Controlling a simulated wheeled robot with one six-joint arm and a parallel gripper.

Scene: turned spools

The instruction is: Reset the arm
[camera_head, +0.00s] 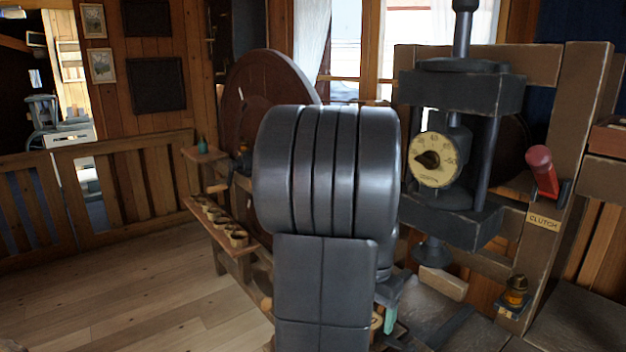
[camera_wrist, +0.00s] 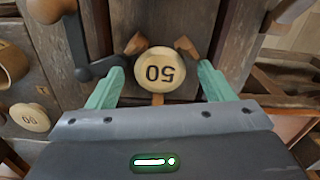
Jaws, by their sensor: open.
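My gripper (camera_wrist: 160,72) is open in the wrist view, with its two green fingers spread apart. A round cream disc marked 50 (camera_wrist: 160,70), upside down in this view, shows between the fingers, with brown wooden pieces at its sides. I cannot tell whether the fingers touch anything there. In the head view my dark grey arm fills the middle, and only a bit of a green finger (camera_head: 390,319) shows low beside it. The rest of my gripper is hidden behind the arm.
A press with a dial (camera_head: 436,160) stands right of my arm, with a red-handled clutch lever (camera_head: 541,170). A narrow shelf (camera_head: 217,220) with several small round pots is at left. A dark crank (camera_wrist: 85,60) is close to the left finger. Wooden floor (camera_head: 120,280) is clear at left.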

